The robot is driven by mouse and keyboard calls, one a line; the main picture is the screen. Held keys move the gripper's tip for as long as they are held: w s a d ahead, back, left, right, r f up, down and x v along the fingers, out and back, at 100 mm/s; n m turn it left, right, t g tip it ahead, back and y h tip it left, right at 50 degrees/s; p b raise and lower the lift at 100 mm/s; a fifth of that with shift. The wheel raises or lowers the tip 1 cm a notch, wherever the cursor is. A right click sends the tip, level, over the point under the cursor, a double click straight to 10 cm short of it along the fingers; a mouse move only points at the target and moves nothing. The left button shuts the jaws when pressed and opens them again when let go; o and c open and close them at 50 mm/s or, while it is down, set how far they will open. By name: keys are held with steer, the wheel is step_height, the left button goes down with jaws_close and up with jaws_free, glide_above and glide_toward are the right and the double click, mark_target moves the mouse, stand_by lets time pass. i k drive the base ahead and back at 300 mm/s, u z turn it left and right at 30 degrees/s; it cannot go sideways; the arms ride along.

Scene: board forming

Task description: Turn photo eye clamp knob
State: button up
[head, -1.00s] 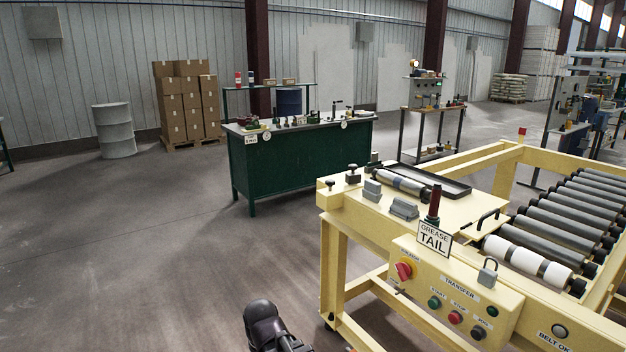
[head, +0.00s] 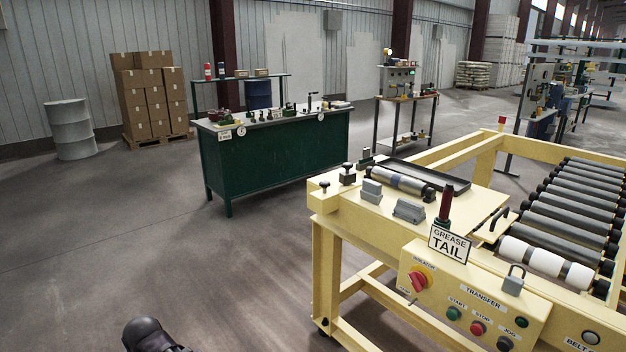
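Two small black knobs stand on the left end of the yellow conveyor frame: a smaller one (head: 324,186) near the corner and a larger one (head: 347,174) on a dark block behind it. I see no label marking either as the photo eye clamp knob. Grey blocks (head: 371,191) and (head: 408,210) sit to their right on the same frame top. A dark rounded part of my arm shows at the bottom edge, left of the conveyor and well apart from the knobs. My gripper's fingers are not in view.
The yellow conveyor frame (head: 375,235) fills the right side, with rollers, a red isolator switch (head: 419,280) and a "Grease Tail" sign (head: 450,244). A green workbench (head: 275,158) stands behind. A drum (head: 71,130) and stacked boxes (head: 150,95) are far left. The left floor is clear.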

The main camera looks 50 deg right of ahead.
mark_target(325, 184)
steer(key=z, duration=0.1)
steer(key=i, duration=0.75)
steer(key=z, duration=0.8)
steer(key=i, duration=0.45)
steer(key=z, duration=0.2)
